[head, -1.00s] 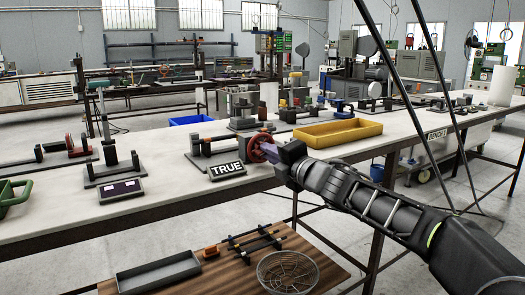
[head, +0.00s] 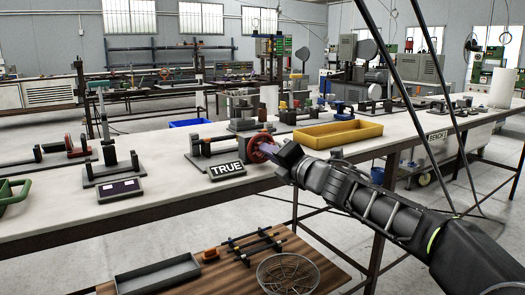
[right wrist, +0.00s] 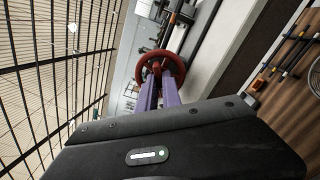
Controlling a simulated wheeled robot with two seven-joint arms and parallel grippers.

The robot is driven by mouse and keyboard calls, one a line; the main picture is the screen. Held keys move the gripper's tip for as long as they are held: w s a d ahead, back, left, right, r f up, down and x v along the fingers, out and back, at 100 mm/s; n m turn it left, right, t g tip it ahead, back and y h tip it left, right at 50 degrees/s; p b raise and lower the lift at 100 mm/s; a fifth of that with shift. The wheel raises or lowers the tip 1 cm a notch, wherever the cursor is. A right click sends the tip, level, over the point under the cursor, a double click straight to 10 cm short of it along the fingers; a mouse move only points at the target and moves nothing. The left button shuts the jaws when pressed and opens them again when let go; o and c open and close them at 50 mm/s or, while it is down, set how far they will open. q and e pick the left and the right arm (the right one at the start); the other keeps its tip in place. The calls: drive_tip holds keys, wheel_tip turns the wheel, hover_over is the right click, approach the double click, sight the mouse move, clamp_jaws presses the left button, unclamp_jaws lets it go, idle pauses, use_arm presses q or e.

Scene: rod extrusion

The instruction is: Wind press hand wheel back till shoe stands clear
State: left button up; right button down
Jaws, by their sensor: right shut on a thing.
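A red hand wheel (head: 261,146) sits at the right end of a dark press (head: 205,151) on the long bench, behind the TRUE plate. My left gripper is not in view.
The TRUE plate (head: 227,171) stands just in front of the press. A yellow tray (head: 338,134) lies close behind my right wrist. A fixture with another red wheel (head: 70,144) stands at the left. A lower wooden table (head: 235,282) holds a grey tray and a wire basket.

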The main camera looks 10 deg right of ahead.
drive_tip(key=shift+n, duration=1)
drive_tip(key=shift+f+b, duration=0.1)
drive_tip(key=shift+b, duration=0.2)
drive_tip(key=shift+n+b, duration=0.3)
drive_tip(key=shift+n, duration=0.4)
drive_tip(key=c, duration=2)
unclamp_jaws()
drive_tip(key=shift+s, duration=0.1)
drive_tip(key=o, duration=0.5)
drive_tip(key=shift+o, duration=0.2)
